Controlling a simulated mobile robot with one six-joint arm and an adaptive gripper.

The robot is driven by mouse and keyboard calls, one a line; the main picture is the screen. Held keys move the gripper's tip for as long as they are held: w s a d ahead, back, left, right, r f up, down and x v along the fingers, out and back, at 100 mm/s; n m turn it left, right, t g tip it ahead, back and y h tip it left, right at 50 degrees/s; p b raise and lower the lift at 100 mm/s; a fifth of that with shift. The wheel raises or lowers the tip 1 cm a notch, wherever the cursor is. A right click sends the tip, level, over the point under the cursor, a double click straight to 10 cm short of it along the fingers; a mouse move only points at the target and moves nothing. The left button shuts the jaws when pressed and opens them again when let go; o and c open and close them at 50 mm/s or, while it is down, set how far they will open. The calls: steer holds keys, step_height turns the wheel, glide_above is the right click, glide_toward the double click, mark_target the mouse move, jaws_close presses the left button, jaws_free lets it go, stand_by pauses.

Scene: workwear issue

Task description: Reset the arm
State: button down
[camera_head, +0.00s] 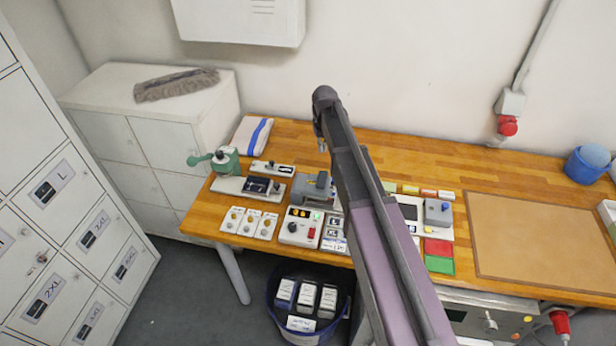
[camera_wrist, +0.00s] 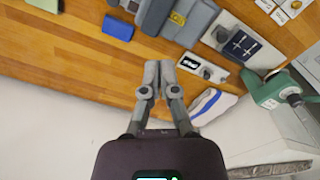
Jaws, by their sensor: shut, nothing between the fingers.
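My arm (camera_head: 375,220) reaches up across the middle of the head view, over the wooden workbench (camera_head: 560,185). My gripper shows in the wrist view (camera_wrist: 159,68), its two grey fingertips together and nothing between them. It hangs over the bench's wooden top near the wall. In the head view the arm hides part of the bench and of the devices on it.
Left of my arm stand a green hand-lever device (camera_head: 226,161), a folded blue-striped cloth (camera_head: 251,136) and a control box (camera_head: 301,227). Right are a red pad (camera_head: 438,247), a brown mat (camera_head: 535,235) and a blue tub (camera_head: 587,164). Lockers (camera_head: 60,220) stand left.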

steer(key=s+d+f+m+b, duration=0.1)
steer(key=s+d+f+b, duration=0.3)
steer(key=s, duration=0.4)
steer(key=s+d+f+m+b, duration=0.1)
steer(key=s+d+f+b, duration=0.4)
steer(key=s, duration=0.3)
steer(key=s+d+f+m+b, duration=0.1)
steer(key=s+d+f+b, duration=0.4)
steer(key=s, duration=0.4)
steer(key=shift+f+m+b, duration=0.4)
steer(key=shift+f+b, duration=0.3)
stand_by(0.6)
